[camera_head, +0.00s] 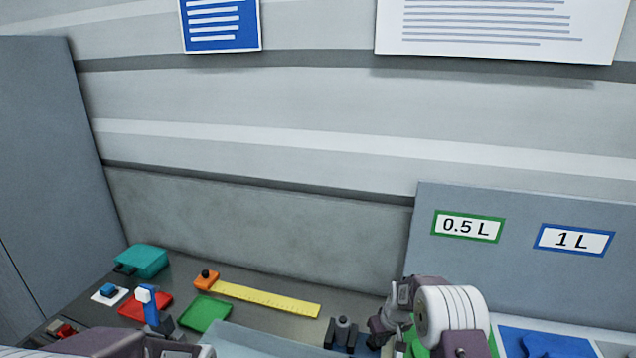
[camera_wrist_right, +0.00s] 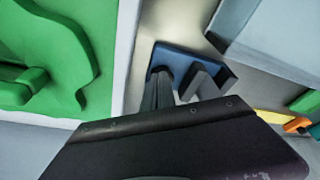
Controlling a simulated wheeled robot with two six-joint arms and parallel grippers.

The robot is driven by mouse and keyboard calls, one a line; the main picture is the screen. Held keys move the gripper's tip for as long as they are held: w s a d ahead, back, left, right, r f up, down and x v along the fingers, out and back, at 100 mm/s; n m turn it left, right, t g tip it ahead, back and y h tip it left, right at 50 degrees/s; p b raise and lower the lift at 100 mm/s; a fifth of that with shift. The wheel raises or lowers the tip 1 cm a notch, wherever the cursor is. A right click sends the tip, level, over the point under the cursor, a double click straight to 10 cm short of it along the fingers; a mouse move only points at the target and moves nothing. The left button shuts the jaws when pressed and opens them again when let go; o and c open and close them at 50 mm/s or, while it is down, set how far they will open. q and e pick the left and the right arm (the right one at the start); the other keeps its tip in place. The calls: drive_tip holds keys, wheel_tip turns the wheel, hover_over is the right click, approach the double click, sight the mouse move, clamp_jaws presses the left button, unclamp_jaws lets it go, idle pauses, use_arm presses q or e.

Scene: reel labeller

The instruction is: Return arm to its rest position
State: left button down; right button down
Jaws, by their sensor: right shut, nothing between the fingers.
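My right gripper (camera_head: 386,328) is at the lower right of the head view, in front of its white-ringed wrist. It is shut and empty. In the right wrist view the dark fingers (camera_wrist_right: 158,88) are together, pointing at a blue base with grey blocks (camera_wrist_right: 190,62). I cannot tell whether they touch it. The same fixture (camera_head: 343,336) shows just left of the gripper in the head view. Part of my left arm (camera_head: 110,345) shows at the bottom left edge. Its jaws are not clear there.
A board with 0.5 L (camera_head: 467,226) and 1 L (camera_head: 573,240) labels stands behind my right arm. A blue panel (camera_head: 520,340) lies at right. Left are a yellow ruler (camera_head: 268,298), green tray (camera_head: 205,313), red tray (camera_head: 135,306), teal box (camera_head: 143,260) and blue-handled tool (camera_head: 150,312).

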use_arm(q)
drive_tip(key=shift+s+r, duration=0.1)
drive_tip(key=shift+r, duration=0.4)
use_arm(e)
drive_tip(key=shift+s+r, duration=0.15)
drive_tip(key=shift+r, duration=0.55)
